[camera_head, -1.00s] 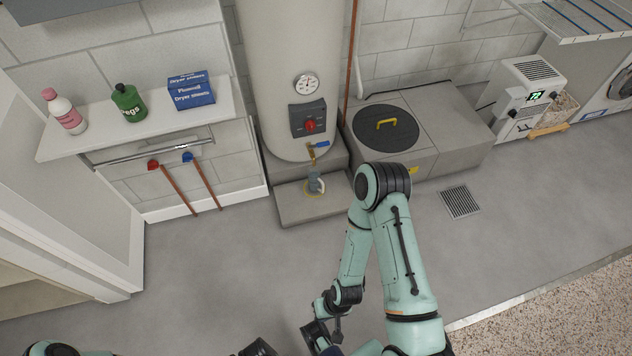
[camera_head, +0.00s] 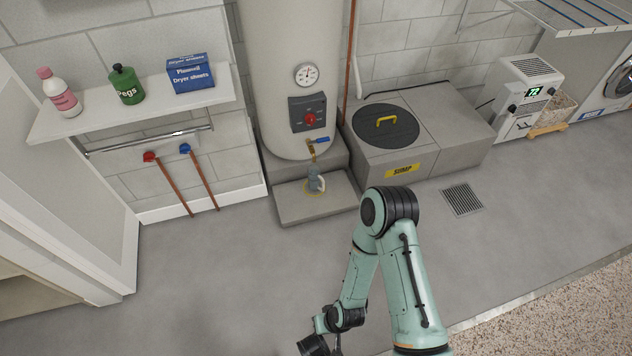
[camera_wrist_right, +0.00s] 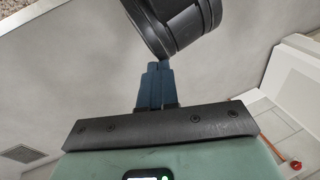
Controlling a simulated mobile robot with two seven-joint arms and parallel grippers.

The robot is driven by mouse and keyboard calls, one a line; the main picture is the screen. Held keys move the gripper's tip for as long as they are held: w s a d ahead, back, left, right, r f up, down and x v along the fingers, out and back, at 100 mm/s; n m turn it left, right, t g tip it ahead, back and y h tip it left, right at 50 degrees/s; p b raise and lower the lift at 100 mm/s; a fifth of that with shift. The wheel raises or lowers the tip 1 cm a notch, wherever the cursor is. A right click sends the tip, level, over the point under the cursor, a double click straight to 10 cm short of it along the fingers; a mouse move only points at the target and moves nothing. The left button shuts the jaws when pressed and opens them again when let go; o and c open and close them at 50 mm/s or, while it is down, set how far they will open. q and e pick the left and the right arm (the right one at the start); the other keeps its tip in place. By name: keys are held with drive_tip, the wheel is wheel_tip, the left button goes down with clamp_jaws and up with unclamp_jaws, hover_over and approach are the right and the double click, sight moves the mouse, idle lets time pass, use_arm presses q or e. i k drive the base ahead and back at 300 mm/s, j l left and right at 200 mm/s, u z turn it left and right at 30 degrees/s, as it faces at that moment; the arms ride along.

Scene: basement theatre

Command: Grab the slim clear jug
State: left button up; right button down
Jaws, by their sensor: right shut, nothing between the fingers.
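The slim clear jug (camera_head: 316,183) stands in the head view on a low grey slab under the tank's brass tap. It is small there, with a pale handle on its right side, and looks upright. In the right wrist view the blue fingers of my right gripper (camera_wrist_right: 156,84) are together with nothing between them. In the head view my right arm bends down to the bottom edge, well in front of the jug, and its fingers are not clear there. My left gripper is not in view.
The tank (camera_head: 290,90) has a red dial and blue-handled tap above the jug. A sump box (camera_head: 455,130) with a black lid stands to its right. A shelf (camera_head: 135,110) holds a pink bottle, green bottle and blue box. The floor (camera_head: 230,270) in front is clear.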

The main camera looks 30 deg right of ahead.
sight(314, 176)
drive_tip(key=i+l+z, duration=0.1)
drive_tip(key=i+l, duration=0.2)
drive_tip(key=i, duration=0.2)
drive_tip(key=i+l+z, duration=0.15)
drive_tip(key=i, duration=0.4)
drive_tip(key=i+l+z, duration=0.1)
drive_tip(key=i+l, duration=0.15)
drive_tip(key=i, duration=0.25)
